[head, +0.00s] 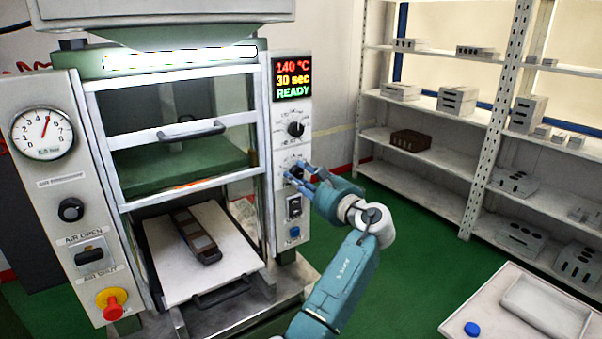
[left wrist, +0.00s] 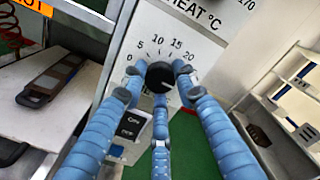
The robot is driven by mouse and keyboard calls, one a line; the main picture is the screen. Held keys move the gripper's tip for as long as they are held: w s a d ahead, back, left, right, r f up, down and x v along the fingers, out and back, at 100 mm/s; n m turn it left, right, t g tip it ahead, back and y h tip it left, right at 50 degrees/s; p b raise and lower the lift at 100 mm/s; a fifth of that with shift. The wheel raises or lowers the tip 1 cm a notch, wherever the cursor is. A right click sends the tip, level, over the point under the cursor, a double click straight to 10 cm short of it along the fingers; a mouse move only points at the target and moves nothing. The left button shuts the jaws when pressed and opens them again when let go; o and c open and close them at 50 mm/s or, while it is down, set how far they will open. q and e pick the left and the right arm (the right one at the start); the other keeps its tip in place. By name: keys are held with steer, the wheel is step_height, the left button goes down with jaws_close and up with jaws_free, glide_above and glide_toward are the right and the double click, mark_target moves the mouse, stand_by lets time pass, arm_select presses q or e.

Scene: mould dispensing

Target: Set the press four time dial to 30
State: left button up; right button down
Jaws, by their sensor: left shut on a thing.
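The time dial (left wrist: 160,76) is a black round knob on the press front, with a scale reading 0, 5, 10, 15, 20 around its upper part in the left wrist view. Its pale mark points to the right, past the 20. My left gripper (head: 306,175) has its blue fingers closed around this knob, and they also show around it in the left wrist view (left wrist: 158,88). In the head view the fingers largely hide the dial. The press display (head: 293,79) reads 140 °C, 30 sec and READY. My right gripper is out of view.
The temperature dial (head: 296,129) sits just above the held knob, and a rocker switch (head: 294,206) and blue button (head: 295,232) sit below. A dark mould (head: 196,236) lies on the white press tray (head: 228,265). Shelves (head: 440,153) stand at the right.

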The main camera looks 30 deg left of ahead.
arm_select(q)
steer(key=shift+a+r, duration=0.1)
steer(key=shift+r, duration=0.35)
steer(key=o, duration=1.1)
steer(key=shift+o, duration=0.2)
steer(key=shift+a+f, duration=0.1)
steer(key=shift+f, duration=0.05)
steer(key=shift+f, duration=0.1)
steer(key=shift+s, duration=0.1)
steer(key=v, duration=1.2)
